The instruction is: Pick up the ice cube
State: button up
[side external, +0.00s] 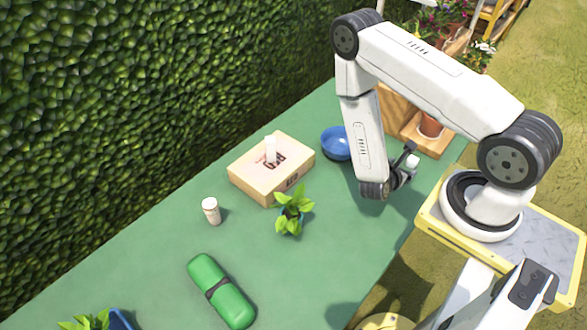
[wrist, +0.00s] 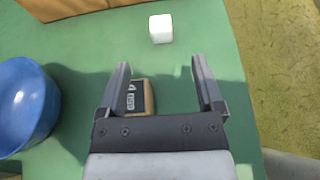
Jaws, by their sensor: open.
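The ice cube (wrist: 160,28) is a small white cube on the green table, ahead of the fingertips in the wrist view. It also shows in the side view (side external: 413,161), close beside the fingers. My gripper (wrist: 161,66) is open, with nothing held between its fingers. In the side view my gripper (side external: 406,166) hangs low near the table's right edge. The cube lies beyond the fingertips, roughly in line with the gap between them.
A small wooden block with a dark label (wrist: 148,97) shows between the fingers in the wrist view. A blue bowl (side external: 336,143) stands to the left. A wooden box (side external: 250,180), a potted plant (side external: 291,210), a white jar (side external: 211,211) and a green case (side external: 221,291) lie farther left.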

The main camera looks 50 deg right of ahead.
aim_at(414, 158)
jog(key=shift+x, duration=3.35)
jog(key=shift+x, duration=2.65)
jog(key=shift+r, duration=0.1)
grip_shut()
jog(key=shift+r, duration=5)
